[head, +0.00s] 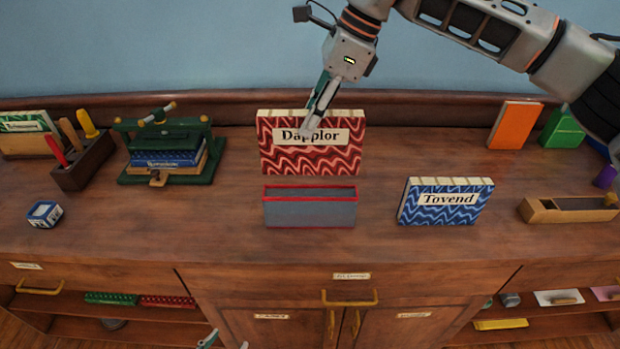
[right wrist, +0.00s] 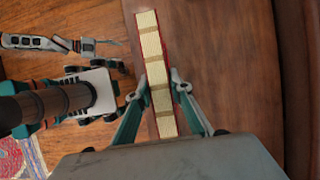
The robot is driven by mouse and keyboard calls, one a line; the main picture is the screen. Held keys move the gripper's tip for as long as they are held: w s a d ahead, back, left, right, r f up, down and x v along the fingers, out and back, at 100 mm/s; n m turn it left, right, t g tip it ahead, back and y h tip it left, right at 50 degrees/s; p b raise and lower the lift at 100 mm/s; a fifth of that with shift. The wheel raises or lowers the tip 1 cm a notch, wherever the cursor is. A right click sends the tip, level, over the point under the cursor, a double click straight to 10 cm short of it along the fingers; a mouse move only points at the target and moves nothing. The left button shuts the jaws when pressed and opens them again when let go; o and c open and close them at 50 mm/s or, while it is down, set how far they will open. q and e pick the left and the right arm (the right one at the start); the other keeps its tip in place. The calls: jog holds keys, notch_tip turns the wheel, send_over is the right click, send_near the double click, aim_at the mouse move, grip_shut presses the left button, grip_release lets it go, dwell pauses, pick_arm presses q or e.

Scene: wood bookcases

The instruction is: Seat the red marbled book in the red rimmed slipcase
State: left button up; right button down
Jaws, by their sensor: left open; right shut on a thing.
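The red marbled book (head: 290,157), labelled Dapplor, is upright in the head view. My right gripper (head: 318,115) comes from above and is shut on its upper part. In the right wrist view the book's pale banded edge (right wrist: 154,65) lies between the fingers of the right gripper (right wrist: 158,97). The grey slipcase with a red rim (head: 309,212) stands on the worktop, its open side up and empty. The book appears just above and behind it, apart from it and roughly lined up sideways. My left gripper (head: 226,342) is open and empty at the bottom edge, mostly cut off.
A blue marbled book (head: 446,203), labelled Tovend, stands right of the slipcase. A green press (head: 167,150) and a tool holder (head: 84,163) are at left. A wooden plane-like block (head: 567,210) lies at right. The worktop (head: 210,225) left of the slipcase is clear.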

aim_at(310, 174)
notch_tip(310, 174, down, 13)
jog(key=shift+r, duration=0.1)
dwell(0.4)
jog(key=shift+f, duration=0.2)
jog(key=shift+f, duration=0.55)
jog(key=c, duration=1.8)
grip_release()
jog(key=shift+c, duration=0.2)
